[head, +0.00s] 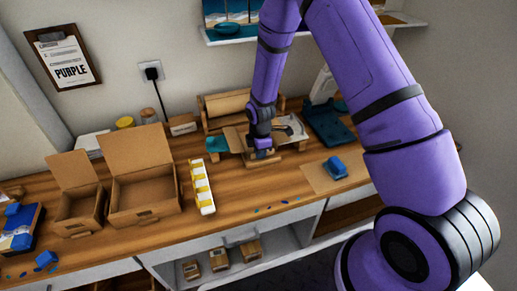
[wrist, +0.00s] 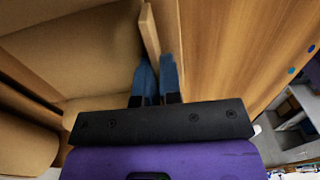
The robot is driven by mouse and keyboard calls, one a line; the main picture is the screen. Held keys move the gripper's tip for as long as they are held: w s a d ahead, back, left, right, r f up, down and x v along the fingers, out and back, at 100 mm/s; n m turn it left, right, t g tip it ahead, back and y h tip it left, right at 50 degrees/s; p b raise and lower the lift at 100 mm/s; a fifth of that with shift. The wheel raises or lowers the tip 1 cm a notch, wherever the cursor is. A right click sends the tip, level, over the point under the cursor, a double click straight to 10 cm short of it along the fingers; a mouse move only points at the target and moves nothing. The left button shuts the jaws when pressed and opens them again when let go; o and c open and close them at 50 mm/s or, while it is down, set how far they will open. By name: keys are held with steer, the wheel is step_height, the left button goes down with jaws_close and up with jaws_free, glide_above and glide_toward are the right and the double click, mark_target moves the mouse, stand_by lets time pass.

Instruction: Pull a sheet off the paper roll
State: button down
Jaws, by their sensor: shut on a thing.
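The brown paper roll (head: 227,104) lies in a wooden holder against the wall at the back of the bench. A brown paper sheet (head: 234,138) reaches forward from it to my gripper (head: 263,151). In the wrist view, the sheet (wrist: 100,55) fills the left side, and a curved brown surface, probably the roll (wrist: 22,145), shows at lower left. My gripper's blue fingers (wrist: 158,82) are close together at the sheet's front edge, beside a thin wooden strip (wrist: 149,32). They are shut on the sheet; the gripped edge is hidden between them.
Two open cardboard boxes (head: 142,187) and a white tray with yellow pieces (head: 202,187) stand to the left. A blue block on a brown mat (head: 322,178) and a dark blue scale-like device (head: 328,122) are to the right. The front bench strip has small blue bits.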

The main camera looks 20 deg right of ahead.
steer(key=shift+s, duration=0.2)
steer(key=c, duration=1.3)
jaws_free()
steer(key=shift+r, duration=0.1)
step_height(320, 180, up, 11)
steer(key=shift+f, duration=0.2)
